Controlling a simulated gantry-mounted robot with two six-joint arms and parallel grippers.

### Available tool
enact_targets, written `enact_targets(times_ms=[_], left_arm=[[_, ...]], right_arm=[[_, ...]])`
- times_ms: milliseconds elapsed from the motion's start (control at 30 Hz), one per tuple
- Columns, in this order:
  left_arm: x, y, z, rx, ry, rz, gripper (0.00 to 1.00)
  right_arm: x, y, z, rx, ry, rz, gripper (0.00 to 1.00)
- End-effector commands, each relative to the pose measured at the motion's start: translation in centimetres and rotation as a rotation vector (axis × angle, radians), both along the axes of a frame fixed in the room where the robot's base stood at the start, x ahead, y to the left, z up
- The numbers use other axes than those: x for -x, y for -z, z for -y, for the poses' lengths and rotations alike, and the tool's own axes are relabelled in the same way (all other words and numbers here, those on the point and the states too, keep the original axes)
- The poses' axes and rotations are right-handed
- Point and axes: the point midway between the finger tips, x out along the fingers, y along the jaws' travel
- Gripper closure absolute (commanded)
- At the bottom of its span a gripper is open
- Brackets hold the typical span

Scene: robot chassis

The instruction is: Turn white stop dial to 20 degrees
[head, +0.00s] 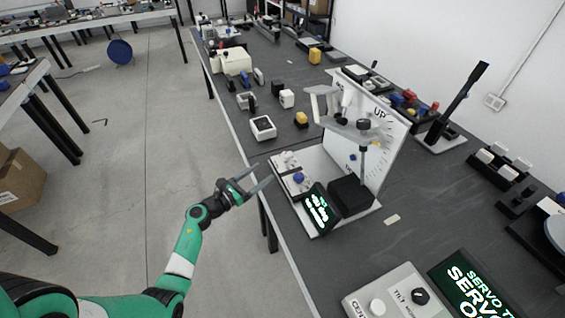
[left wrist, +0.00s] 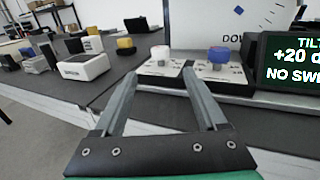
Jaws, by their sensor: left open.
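A small white control box (head: 288,175) on the bench carries a white dial (head: 290,160) and a blue dial (head: 299,178). In the left wrist view the white dial (left wrist: 160,53) stands just beyond the fingertips, with the blue dial (left wrist: 219,57) to its right. A tilt display (head: 319,208) next to the box shows "+20 d" and "NO SWE", cut off, in the left wrist view (left wrist: 291,58). My left gripper (head: 264,172) is open and empty near the bench edge, its fingers pointing at the box, apart from it. My right gripper is not in view.
A white panel (head: 394,150) marked "UP" stands behind the display, with a black block (head: 350,195) before it. In the foreground are another control box (head: 392,298) and a servo display (head: 470,285). Several small devices line the far bench.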

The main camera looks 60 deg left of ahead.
Motion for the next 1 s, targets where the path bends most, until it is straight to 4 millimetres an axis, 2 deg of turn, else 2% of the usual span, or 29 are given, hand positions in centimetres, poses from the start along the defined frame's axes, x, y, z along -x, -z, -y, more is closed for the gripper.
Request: enact_targets(times_ms=[300,400,600,833,1000], left_arm=[[-6.7,0.4,-2.0,-0.003,0.004,0.001,0.26],[-8.3,0.4,-2.6,-0.003,0.003,0.001,0.26],[-9.8,0.1,-3.1,0.0,0.001,0.001,0.26],[-9.9,0.0,-3.1,0.0,0.001,0.001,0.26],[-9.9,0.0,-3.1,0.0,0.001,0.001,0.57]], right_arm=[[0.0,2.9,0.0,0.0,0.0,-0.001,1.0],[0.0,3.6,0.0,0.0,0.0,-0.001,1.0],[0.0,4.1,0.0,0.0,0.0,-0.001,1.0],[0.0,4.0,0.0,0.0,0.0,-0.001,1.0],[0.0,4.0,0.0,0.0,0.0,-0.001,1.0]])
